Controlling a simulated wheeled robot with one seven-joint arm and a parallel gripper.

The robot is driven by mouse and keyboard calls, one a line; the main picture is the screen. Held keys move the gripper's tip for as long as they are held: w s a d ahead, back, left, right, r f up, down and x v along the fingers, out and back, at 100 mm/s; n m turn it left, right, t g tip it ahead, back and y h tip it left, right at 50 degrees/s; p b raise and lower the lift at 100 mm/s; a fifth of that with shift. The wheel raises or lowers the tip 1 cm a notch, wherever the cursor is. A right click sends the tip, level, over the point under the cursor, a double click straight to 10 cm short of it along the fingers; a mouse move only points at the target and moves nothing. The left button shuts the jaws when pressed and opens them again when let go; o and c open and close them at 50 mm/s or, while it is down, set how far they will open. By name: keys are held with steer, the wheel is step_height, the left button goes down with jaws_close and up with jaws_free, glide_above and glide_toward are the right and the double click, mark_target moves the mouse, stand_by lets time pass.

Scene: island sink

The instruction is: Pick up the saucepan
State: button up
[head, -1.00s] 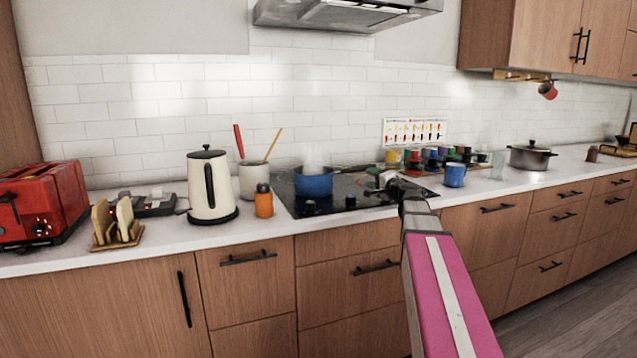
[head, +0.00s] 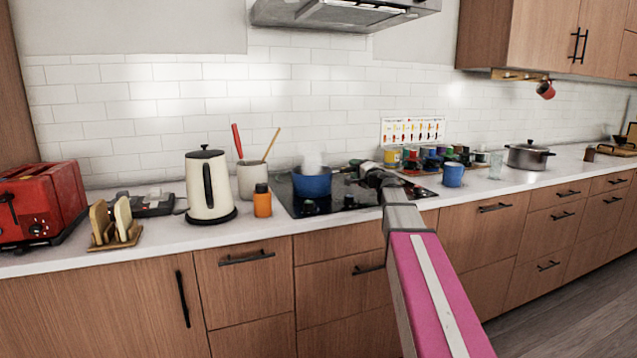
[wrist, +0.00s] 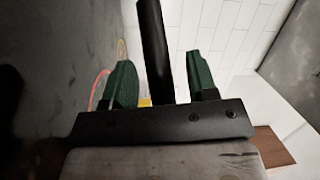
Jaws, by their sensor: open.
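The blue saucepan (head: 312,182) stands on the black cooktop, with a pale steam-like puff over it. Its dark handle points right, toward my gripper (head: 357,166), which hides part of it in the head view. In the wrist view the black handle (wrist: 154,45) rises between the two green fingers of my gripper (wrist: 162,78). The fingers are apart, with a visible gap on each side of the handle. The pan body does not show in the wrist view.
A blue mug (head: 453,175) and several small coloured jars (head: 436,158) stand right of the cooktop (head: 290,200). An orange bottle (head: 262,201), a utensil crock (head: 251,182) and a cream kettle (head: 208,188) stand to the left. A range hood (head: 345,14) hangs above.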

jaws_close()
steer(key=shift+r, duration=0.2)
